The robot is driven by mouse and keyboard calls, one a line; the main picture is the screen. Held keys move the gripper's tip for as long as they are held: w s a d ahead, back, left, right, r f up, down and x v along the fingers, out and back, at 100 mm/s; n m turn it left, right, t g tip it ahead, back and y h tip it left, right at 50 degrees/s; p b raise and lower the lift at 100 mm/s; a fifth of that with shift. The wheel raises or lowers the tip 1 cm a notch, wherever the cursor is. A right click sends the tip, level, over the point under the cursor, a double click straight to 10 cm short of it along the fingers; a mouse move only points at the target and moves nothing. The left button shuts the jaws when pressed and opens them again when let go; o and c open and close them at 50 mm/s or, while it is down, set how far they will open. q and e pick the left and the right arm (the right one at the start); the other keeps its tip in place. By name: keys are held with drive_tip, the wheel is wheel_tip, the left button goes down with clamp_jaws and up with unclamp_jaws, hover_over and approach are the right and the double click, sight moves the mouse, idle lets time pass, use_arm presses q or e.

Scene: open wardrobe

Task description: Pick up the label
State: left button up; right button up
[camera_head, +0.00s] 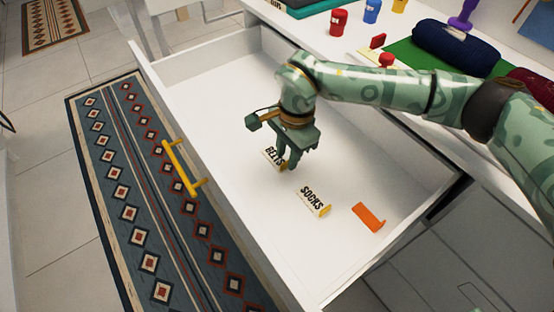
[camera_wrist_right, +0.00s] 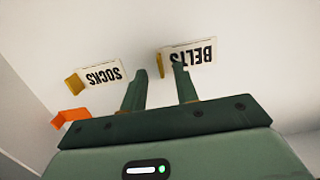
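The BELTS label (camera_head: 271,158) is a small white plate with black letters and a yellow end, lying in the open white drawer. In the right wrist view the BELTS label (camera_wrist_right: 196,54) is just ahead of the fingers. My right gripper (camera_head: 291,162) is over it, pointing down, and partly hides it in the head view. Its two fingers (camera_wrist_right: 160,77) are apart, with the yellow end seen between and beyond the tips; contact cannot be told. A SOCKS label (camera_head: 312,199) lies nearby, also in the wrist view (camera_wrist_right: 101,75). My left gripper is not in view.
An orange piece (camera_head: 369,216) lies near the drawer's right side. The drawer walls (camera_head: 225,186) surround the labels, with a yellow handle (camera_head: 182,168) outside. Coloured items, including a red cup (camera_head: 338,21), stand on the surface behind. The drawer's left part is bare.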

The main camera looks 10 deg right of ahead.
wheel_tip(320, 180, down, 2)
drive_tip(key=shift+a+f, duration=0.1)
clamp_jaws()
drive_tip(key=shift+r, duration=0.2)
